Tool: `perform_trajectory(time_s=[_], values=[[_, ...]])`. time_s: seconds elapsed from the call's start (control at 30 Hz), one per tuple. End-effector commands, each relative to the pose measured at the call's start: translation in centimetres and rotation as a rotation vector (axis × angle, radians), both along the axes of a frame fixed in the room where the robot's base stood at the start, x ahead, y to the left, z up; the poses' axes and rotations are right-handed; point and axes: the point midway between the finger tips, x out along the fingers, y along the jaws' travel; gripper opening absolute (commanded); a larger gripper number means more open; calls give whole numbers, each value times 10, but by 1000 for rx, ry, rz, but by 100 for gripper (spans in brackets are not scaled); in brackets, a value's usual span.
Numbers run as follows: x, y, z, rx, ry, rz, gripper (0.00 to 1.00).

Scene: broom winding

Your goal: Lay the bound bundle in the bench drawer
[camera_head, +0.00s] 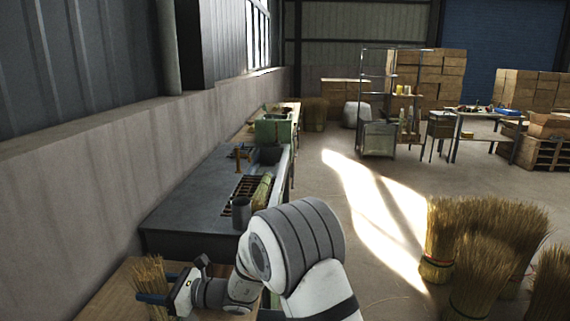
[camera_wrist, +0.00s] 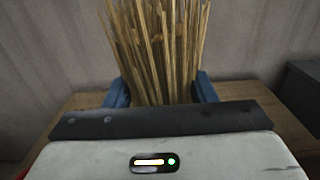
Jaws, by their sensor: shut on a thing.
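The bundle (camera_head: 149,274) is a sheaf of straw-coloured stalks at the lower left in the head view. My gripper (camera_head: 155,298) is shut on it, with the blue fingers on either side. In the wrist view the bundle (camera_wrist: 158,50) stands roughly upright between the blue fingers of my gripper (camera_wrist: 162,92). The lower end of the bundle is hidden by the gripper in the wrist view, and I cannot see its binding. No open drawer shows clearly in either view.
A wooden bench top (camera_head: 108,297) lies under the bundle. Beyond it is a dark bench (camera_head: 190,205) with a grey cup (camera_head: 241,212) and a slotted tray. A concrete wall (camera_head: 70,190) runs along the left. Straw bundles (camera_head: 480,275) stand on the floor at right.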

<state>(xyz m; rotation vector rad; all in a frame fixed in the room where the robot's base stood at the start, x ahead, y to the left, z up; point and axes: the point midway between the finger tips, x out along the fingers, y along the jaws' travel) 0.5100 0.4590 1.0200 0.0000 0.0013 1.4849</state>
Motion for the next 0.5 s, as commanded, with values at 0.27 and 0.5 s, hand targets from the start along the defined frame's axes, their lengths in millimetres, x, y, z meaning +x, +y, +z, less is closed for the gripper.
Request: perform_trajectory(time_s=[0.27,0.5], values=[[0,0,22,1,-2,0,27],[0,0,40,2,-1,0,27]])
